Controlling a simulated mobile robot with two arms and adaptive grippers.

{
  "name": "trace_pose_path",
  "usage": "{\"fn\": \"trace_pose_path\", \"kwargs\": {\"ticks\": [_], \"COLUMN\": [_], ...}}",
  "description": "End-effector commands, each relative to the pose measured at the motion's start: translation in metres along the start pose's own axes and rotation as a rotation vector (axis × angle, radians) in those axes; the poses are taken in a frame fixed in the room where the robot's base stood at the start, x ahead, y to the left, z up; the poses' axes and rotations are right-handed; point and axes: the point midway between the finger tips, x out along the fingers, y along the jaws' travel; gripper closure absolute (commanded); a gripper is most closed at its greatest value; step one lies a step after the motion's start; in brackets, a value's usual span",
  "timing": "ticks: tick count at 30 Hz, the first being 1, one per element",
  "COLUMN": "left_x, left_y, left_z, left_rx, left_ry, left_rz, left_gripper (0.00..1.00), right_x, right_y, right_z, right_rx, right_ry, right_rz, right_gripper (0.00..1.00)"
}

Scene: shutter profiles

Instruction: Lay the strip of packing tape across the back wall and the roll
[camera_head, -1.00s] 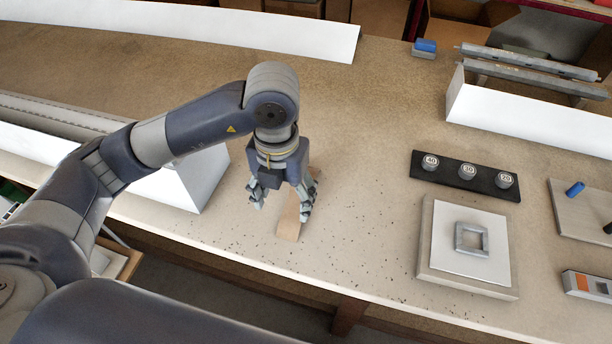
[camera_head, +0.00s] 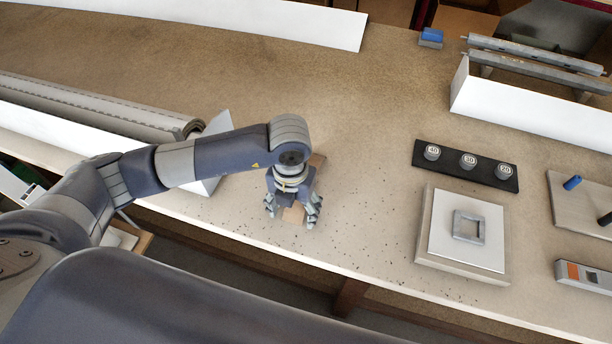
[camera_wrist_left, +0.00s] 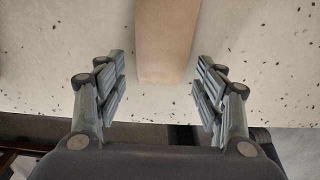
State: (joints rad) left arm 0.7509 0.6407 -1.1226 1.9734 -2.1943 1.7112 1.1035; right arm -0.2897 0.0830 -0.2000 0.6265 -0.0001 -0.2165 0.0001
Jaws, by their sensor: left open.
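The strip of packing tape (camera_head: 318,161) is a flat tan band lying on the bench near its front edge, partly hidden under my left gripper (camera_head: 292,216). In the left wrist view the strip (camera_wrist_left: 166,40) runs in from the top and its squared end lies between the fingertips. My left gripper (camera_wrist_left: 160,88) points down over this end, open, with a gap on both sides of the strip. The grey ribbed roll (camera_head: 100,110) lies in a long white box at the left. My forearm hides part of the box, and its back wall is hard to make out. My right gripper is out of view.
A black stand with numbered knobs (camera_head: 467,163), a white plate with a square frame (camera_head: 440,240) and a white box with grey bars (camera_head: 530,110) stand to the right. A long white panel (camera_head: 250,20) lies at the back. The middle of the bench is clear.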

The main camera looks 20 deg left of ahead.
Motion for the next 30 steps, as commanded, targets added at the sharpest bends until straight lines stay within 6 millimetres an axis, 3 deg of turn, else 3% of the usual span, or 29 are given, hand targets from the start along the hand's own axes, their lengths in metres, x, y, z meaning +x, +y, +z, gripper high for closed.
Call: {"fn": "trace_pose_path", "kwargs": {"ticks": [2, 9, 23, 30], "left_x": [0.0, 0.0, -0.004, -0.028], "left_y": [0.0, 0.0, -0.001, -0.001], "left_z": [0.0, 0.0, 0.001, 0.001], "left_rx": [0.0, 0.0, 0.0, 0.001], "left_ry": [0.0, 0.0, -0.001, -0.005], "left_rz": [-0.001, -0.001, -0.002, -0.003], "left_gripper": [0.37, 0.7, 0.7, 0.7], "right_x": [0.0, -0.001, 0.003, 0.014], "right_y": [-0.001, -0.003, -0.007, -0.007], "right_z": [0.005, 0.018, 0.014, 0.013], "right_rx": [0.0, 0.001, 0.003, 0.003], "right_ry": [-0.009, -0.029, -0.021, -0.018], "right_rz": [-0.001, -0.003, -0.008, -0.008], "right_gripper": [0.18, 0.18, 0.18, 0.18]}}
